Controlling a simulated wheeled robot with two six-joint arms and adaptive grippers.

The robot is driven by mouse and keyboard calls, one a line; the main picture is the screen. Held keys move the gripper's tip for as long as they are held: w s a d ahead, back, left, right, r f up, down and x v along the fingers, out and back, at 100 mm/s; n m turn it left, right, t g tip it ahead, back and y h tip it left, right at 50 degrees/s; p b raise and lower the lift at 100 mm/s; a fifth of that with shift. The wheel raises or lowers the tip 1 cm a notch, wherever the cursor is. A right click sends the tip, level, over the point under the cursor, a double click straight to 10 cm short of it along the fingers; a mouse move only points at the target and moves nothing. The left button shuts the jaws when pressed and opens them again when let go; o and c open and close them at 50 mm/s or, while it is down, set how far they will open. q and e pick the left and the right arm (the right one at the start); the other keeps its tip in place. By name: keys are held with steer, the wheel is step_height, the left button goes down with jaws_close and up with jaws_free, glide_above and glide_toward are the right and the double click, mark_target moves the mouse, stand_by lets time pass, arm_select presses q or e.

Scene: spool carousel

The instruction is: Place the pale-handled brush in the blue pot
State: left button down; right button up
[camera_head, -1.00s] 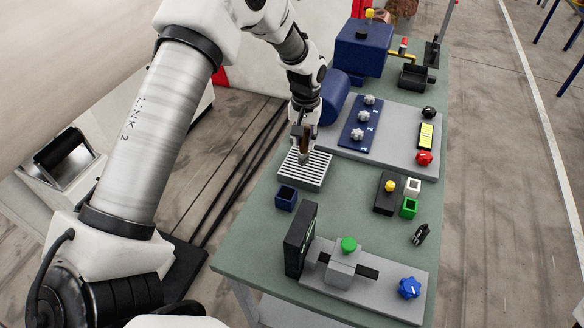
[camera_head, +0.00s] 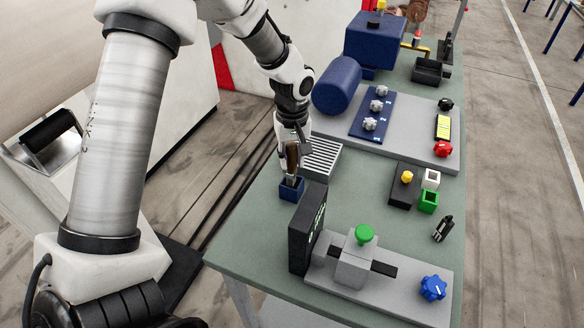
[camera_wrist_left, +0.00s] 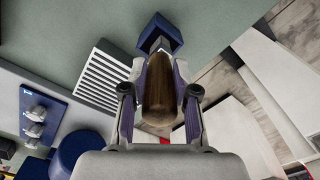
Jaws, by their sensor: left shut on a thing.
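My left gripper (camera_head: 290,165) is shut on the brush (camera_head: 292,155), which also shows between the fingers in the left wrist view (camera_wrist_left: 158,95). The part of the brush that shows is brown; its handle is mostly hidden. The blue pot (camera_head: 291,190) is a small square dark-blue cup on the green table, directly below the gripper in the head view. In the left wrist view the pot (camera_wrist_left: 158,32) lies just beyond the fingertips. The brush's lower end overlaps the pot's opening in the head view; I cannot tell whether it is inside. My right gripper is not in view.
A ribbed grey tray (camera_head: 322,157) stands close beside the pot. A black upright panel (camera_head: 306,228) stands in front, on a fixture with a green knob (camera_head: 364,233). A blue cylinder (camera_head: 337,85) is farther back. The table's left edge is near the pot.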

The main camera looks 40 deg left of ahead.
mark_target(293, 173)
arm_select(q)
step_height(293, 173, down, 3)
steer(key=shift+r+p, duration=0.1)
steer(key=shift+p, duration=0.2)
steer(key=shift+f, duration=0.35)
steer(key=c, duration=0.9)
jaws_free()
step_height(293, 173, up, 11)
steer(key=b, duration=0.3)
steer(key=shift+d+r, duration=0.1)
steer(key=shift+r, duration=0.55)
